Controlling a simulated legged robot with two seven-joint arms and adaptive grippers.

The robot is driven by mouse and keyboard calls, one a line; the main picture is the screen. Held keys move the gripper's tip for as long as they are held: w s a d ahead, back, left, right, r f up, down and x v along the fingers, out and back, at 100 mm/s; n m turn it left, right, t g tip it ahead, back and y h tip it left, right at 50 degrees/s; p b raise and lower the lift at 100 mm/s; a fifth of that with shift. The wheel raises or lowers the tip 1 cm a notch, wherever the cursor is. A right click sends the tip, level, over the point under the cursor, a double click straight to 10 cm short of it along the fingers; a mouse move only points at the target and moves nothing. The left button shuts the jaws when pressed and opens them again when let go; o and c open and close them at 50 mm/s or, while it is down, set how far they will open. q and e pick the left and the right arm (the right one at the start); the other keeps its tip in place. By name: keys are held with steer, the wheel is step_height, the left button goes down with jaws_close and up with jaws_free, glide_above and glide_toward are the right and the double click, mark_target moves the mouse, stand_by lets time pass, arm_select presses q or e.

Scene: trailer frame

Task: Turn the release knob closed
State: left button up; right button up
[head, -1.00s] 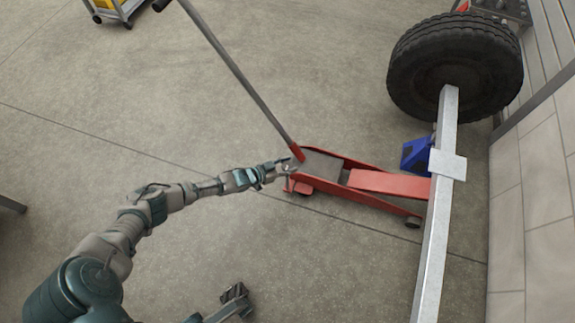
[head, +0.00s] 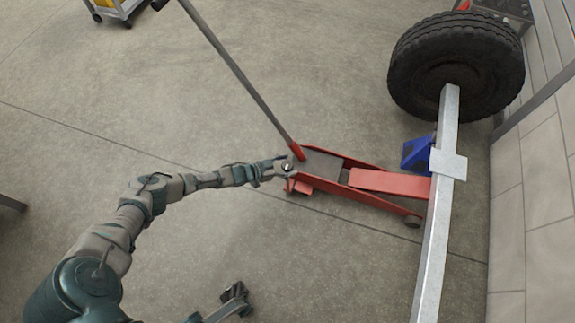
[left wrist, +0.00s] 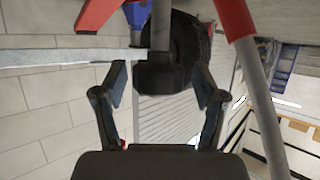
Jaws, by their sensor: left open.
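The red floor jack (head: 390,183) stands on the floor under the metal beam, its long handle (head: 235,75) slanting up to the left. My left gripper (head: 285,167) is at the handle end of the jack, beside the handle's red base. In the left wrist view my left gripper (left wrist: 162,85) is open, one finger on each side of a dark release knob (left wrist: 160,76) on a grey stem. Gaps show between the knob and both fingers. In the head view the knob is too small to tell from the gripper. My right gripper (head: 235,297) is low in the head view, away from the jack; its jaws are unclear.
A pale metal beam (head: 437,235) runs along the right to a large tyre (head: 455,62). A blue stand (head: 417,154) is beside the beam. A tiled wall (head: 535,190) closes the right side. A cart (head: 115,8) is at top left.

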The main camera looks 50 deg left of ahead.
arm_select(q)
steer(key=shift+s+a+r, duration=0.1)
steer(key=shift+s, duration=0.15)
steer(key=v, duration=1.1)
steer(key=shift+s, duration=0.2)
steer(key=shift+a, duration=0.1)
